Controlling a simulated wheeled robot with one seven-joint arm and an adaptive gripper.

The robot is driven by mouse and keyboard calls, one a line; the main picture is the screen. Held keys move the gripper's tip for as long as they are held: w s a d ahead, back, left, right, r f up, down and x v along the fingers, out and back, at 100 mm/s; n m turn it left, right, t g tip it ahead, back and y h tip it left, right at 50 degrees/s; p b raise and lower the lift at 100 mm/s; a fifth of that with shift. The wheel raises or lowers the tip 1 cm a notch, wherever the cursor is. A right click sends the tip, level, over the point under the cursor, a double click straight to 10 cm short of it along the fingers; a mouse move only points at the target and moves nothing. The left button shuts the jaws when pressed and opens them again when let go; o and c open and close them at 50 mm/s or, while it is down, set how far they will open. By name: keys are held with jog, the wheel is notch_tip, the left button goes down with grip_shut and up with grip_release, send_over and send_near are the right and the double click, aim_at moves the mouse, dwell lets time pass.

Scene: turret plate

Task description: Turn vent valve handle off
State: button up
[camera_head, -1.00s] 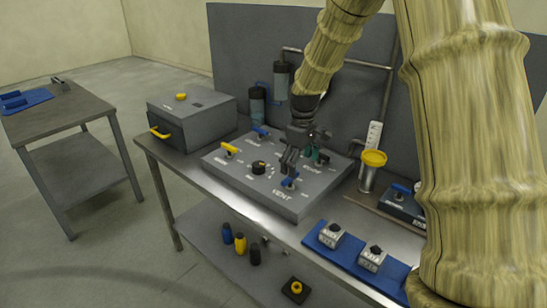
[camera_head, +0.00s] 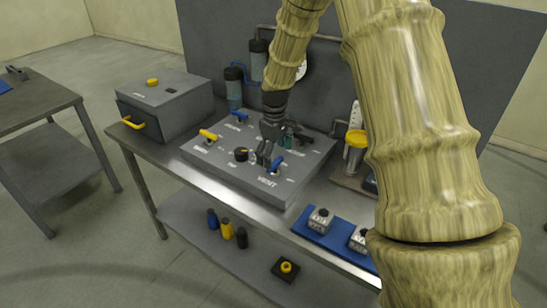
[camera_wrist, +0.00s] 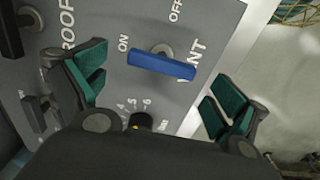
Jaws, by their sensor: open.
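The vent valve handle (camera_wrist: 162,64) is a blue lever on a round grey pivot, beside the label VENT on the grey turret plate (camera_head: 225,178). In the wrist view it lies across the plate between my two fingers, with ON to its left and OFF above it. The handle also shows in the head view (camera_head: 277,165), right by my fingertips. My gripper (camera_wrist: 155,85) is open, its green-padded fingers apart on either side of the handle with gaps, not visibly touching it. It also shows in the head view (camera_head: 266,160), above the plate's front part.
A black knob (camera_head: 241,154) and a yellow lever (camera_head: 208,135) sit on the plate left of my gripper. A grey box (camera_head: 165,105) stands at the left. A blue tray (camera_head: 338,238) with small blocks lies at the right, and a yellow-topped cylinder (camera_head: 356,150) stands behind it.

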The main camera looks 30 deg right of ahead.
jog(key=shift+s+f, duration=0.4)
jog(key=shift+f, duration=0.05)
jog(key=shift+w+f, duration=0.3)
jog(key=shift+f, duration=0.35)
jog(key=shift+s+r, duration=0.1)
jog(key=shift+s, duration=0.05)
jog(key=shift+c, duration=0.6)
jog(key=c, duration=0.9)
jog(key=shift+a, duration=0.1)
